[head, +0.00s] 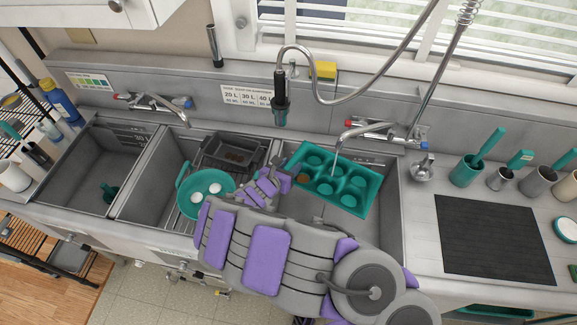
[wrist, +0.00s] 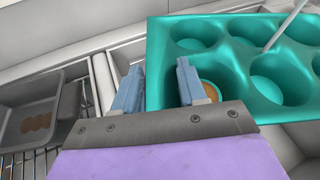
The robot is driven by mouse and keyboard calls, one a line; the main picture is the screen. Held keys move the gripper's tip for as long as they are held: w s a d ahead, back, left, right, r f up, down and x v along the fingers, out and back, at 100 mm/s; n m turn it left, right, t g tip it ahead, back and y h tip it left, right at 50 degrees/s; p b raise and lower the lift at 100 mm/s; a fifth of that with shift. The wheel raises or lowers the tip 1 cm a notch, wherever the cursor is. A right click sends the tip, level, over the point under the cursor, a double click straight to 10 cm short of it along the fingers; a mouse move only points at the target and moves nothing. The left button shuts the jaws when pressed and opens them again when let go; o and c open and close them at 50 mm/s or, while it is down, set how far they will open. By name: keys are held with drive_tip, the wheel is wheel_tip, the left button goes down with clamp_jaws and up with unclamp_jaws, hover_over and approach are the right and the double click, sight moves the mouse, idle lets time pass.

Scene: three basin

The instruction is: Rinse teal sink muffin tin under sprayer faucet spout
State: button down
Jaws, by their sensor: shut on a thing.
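The teal muffin tin (head: 372,183) is held tilted over the right basin, and it fills the upper right of the wrist view (wrist: 153,60). My gripper (head: 284,178) is shut on its left wall; in the wrist view the fingers (wrist: 158,80) straddle that wall. One cup beside the inner finger holds a brown patch (wrist: 211,91); the other visible cups look clean. A thin pale stream (head: 334,163) drops from the right faucet spout (head: 345,135) into the tin. The black sprayer head (head: 281,100) hangs behind, left of the tin.
The middle basin (head: 155,175) holds a teal pan (head: 186,205) with white round things and a grey tin (head: 228,153) with brown residue on a rack. The left basin (head: 90,165) holds a small teal item. Utensil cups (head: 467,171) and a black mat (head: 490,235) occupy the right counter.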

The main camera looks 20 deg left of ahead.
sight(315, 174)
idle(0.5)
drive_tip(key=shift+s+d+b, duration=0.15)
drive_tip(key=shift+d+b, duration=0.25)
drive_tip(key=shift+d, duration=1.1)
drive_tip(key=shift+d+f+b, duration=0.1)
drive_tip(key=shift+d+b, duration=0.15)
drive_tip(key=shift+b, duration=0.15)
drive_tip(key=d+b, duration=0.4)
drive_tip(key=b, duration=0.1)
drive_tip(key=shift+s+d, duration=0.25)
drive_tip(key=shift+s, duration=0.05)
drive_tip(key=shift+d, duration=0.1)
drive_tip(key=shift+s+r, duration=0.15)
drive_tip(key=shift+r, duration=0.05)
idle(0.8)
